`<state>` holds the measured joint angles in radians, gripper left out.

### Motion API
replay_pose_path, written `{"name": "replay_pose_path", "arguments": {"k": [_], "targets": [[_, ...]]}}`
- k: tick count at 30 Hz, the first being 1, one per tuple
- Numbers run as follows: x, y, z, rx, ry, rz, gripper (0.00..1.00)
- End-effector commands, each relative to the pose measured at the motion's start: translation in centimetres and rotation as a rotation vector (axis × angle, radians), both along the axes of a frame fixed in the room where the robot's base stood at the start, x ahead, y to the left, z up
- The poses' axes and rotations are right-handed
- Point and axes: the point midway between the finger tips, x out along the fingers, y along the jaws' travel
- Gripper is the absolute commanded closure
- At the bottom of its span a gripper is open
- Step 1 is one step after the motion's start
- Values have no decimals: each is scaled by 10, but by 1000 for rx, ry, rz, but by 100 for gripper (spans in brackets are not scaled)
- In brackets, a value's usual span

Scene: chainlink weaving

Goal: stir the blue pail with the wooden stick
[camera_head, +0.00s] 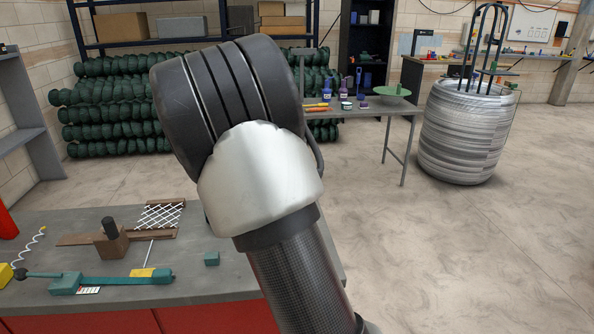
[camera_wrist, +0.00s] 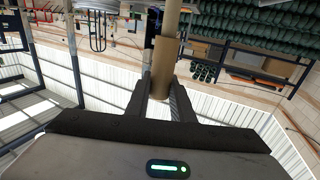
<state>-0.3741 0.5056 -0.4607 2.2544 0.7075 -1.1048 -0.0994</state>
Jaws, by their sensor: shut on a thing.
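In the wrist view my gripper (camera_wrist: 160,92) is shut on the wooden stick (camera_wrist: 163,66), which has a thicker brown grip section and a paler shaft running out of the top of the picture. The stick's far end is hidden. In the head view my arm blocks the middle, and neither the gripper nor the stick shows there. Small blue and purple containers, one a blue one (camera_head: 327,94), stand on the far grey table (camera_head: 385,106). They are too small to tell which is the blue pail. The wrist view shows no pail.
A near grey workbench (camera_head: 215,285) holds a teal tool (camera_head: 120,281), a wooden block (camera_head: 111,243) and a piece of mesh (camera_head: 161,215). A large wire coil (camera_head: 462,135) stands right of the far table. Green rolls (camera_head: 105,115) are stacked behind. The floor at right is clear.

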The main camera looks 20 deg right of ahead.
Motion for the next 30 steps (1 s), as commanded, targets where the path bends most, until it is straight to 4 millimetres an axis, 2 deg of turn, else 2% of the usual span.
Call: {"name": "replay_pose_path", "arguments": {"k": [17,30], "targets": [[0,0,2,0,-1,0,100],[0,0,43,1,-1,0,100]]}}
